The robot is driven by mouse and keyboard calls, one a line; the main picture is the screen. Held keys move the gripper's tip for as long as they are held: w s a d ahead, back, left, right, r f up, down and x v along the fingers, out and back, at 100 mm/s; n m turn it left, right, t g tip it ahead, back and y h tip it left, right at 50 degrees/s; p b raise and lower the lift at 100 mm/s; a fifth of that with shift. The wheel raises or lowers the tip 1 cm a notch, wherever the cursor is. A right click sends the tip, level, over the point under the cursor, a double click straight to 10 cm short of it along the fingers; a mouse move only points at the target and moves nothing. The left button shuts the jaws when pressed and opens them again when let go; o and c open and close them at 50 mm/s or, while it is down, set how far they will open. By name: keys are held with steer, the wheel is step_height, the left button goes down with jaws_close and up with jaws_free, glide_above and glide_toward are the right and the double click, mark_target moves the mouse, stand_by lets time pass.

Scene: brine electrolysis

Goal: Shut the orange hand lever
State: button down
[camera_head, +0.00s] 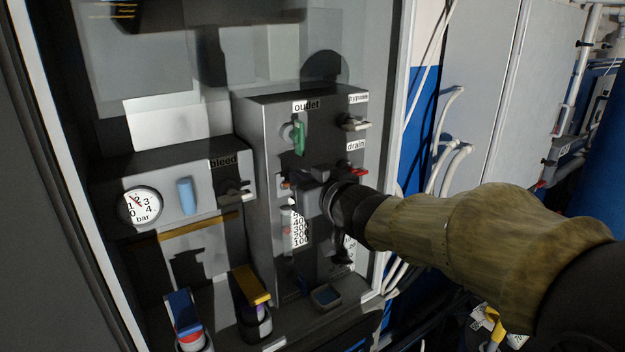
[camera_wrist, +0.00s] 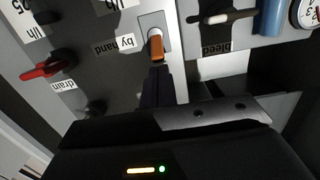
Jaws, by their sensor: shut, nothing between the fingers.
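The orange hand lever (camera_wrist: 156,47) shows in the wrist view on a pale plate, beside a label reading "by hand". My gripper (camera_wrist: 158,72) is shut and empty, with its fingertips right at the near end of the lever. I cannot tell whether they touch it. In the head view my gripper (camera_head: 292,180) is in front of the grey panel, below the green outlet handle, and the arm comes in from the right. The lever is hard to make out there, largely behind my gripper.
The green outlet handle (camera_head: 299,137) is just above my gripper. The bypass handle (camera_head: 354,123) and red drain handle (camera_head: 356,172) are to the right. The bleed handle (camera_head: 236,195), blue cylinder (camera_head: 186,196) and pressure gauge (camera_head: 140,206) are to the left.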

steer(key=shift+w+a, duration=0.45)
steer(key=shift+w, duration=0.15)
steer(key=shift+s+d+f+b, duration=0.1)
steer(key=shift+f+b, duration=0.25)
steer(key=shift+b, duration=0.4)
steer(key=shift+f+t+b, duration=0.25)
steer(key=shift+t+b, duration=0.05)
steer(key=shift+b, duration=0.75)
steer(key=f+t+y+b, duration=0.1)
steer(key=b, duration=0.6)
steer(key=t+y+b, duration=0.1)
steer(key=t+b, duration=0.1)
steer(key=b, duration=0.5)
steer(key=s+f+t+y+b, duration=0.1)
steer(key=t+y+b, duration=0.1)
steer(key=b, duration=0.5)
steer(key=shift+d+f, duration=0.3)
steer(key=shift+f+b, duration=0.1)
steer(key=shift+b, duration=0.25)
